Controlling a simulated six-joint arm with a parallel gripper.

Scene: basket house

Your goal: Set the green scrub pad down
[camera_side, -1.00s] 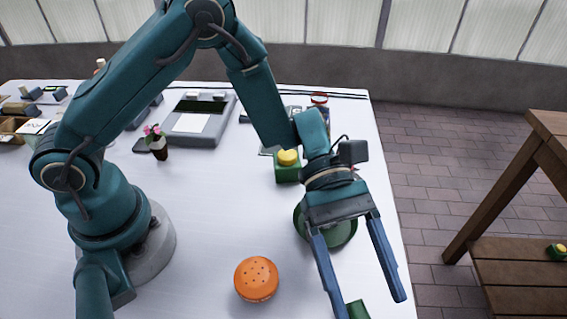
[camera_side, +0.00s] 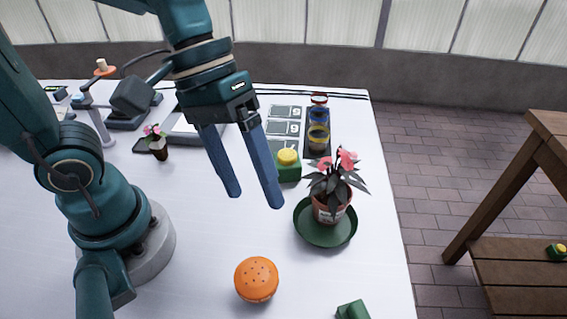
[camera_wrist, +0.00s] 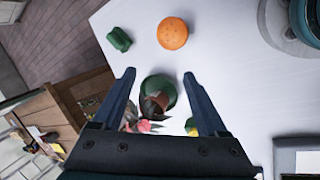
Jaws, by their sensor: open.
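The green scrub pad (camera_side: 352,310) lies on the white table near its right edge, cut off by the bottom of the side view. In the wrist view the whole pad (camera_wrist: 119,39) shows at the upper left, apart from my fingers. My gripper (camera_side: 254,199) is open and empty, raised above the table well away from the pad. Its two blue fingers also show in the wrist view (camera_wrist: 159,74), spread apart with the plant saucer beyond them.
An orange shaker-like object (camera_side: 256,279) stands left of the pad. A potted plant (camera_side: 331,206) sits on a green saucer (camera_side: 318,238) behind it. A green block with a yellow top (camera_side: 288,167) stands farther back. A wooden shelf (camera_side: 520,280) is at the right.

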